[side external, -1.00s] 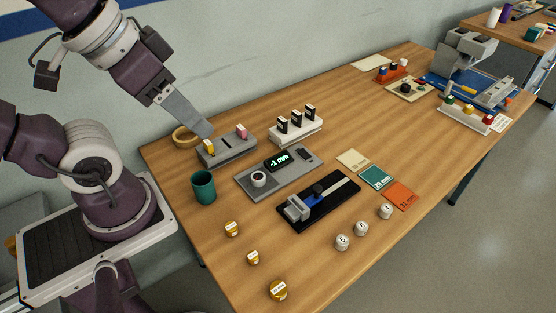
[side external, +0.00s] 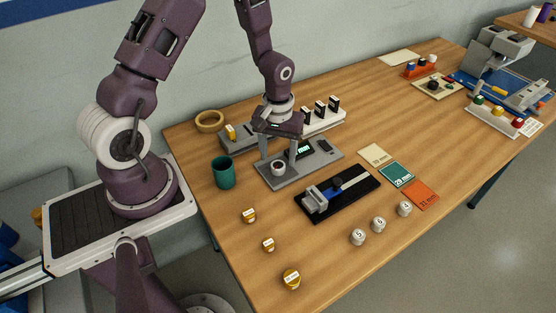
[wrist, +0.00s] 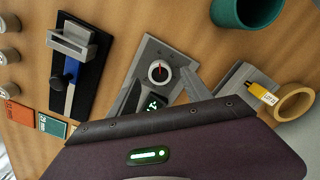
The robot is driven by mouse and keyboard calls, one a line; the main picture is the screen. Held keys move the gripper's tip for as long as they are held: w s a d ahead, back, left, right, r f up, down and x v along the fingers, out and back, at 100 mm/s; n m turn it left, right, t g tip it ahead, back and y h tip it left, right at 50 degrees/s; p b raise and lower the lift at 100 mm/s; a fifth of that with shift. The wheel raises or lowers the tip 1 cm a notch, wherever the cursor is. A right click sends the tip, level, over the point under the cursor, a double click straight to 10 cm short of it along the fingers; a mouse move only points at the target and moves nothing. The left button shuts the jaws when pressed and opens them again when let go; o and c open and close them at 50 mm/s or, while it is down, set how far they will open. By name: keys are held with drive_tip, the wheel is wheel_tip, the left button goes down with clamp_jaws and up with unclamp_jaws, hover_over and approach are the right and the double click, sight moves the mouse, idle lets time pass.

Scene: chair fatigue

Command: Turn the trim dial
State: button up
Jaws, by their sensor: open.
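The trim dial (side external: 278,168) is a small round knob with a white rim and dark centre on a flat grey panel (side external: 305,176). In the wrist view the dial (wrist: 159,72) shows a red mark on its dark face. A display with green text (side external: 302,149) sits behind it on the panel, partly hidden by my gripper, and its reading is unclear. My gripper (side external: 280,158) points down above the panel, near the dial. Its fingers are apart with nothing between them. I cannot tell whether they touch the dial.
A green cup (side external: 224,172) stands left of the panel. A black slide fixture (side external: 338,193) lies in front. A grey block with a yellow piece (side external: 230,133) and a white rack with black tabs (side external: 331,119) stand behind. Coloured cards (side external: 397,175) lie right. Several small round weights are at the front.

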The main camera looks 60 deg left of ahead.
sight(278, 168)
drive_tip(key=shift+f, duration=1.35)
clamp_jaws()
drive_tip(key=shift+m, duration=0.3)
drive_tip(key=m, duration=0.3)
drive_tip(key=shift+m, duration=2.2)
unclamp_jaws()
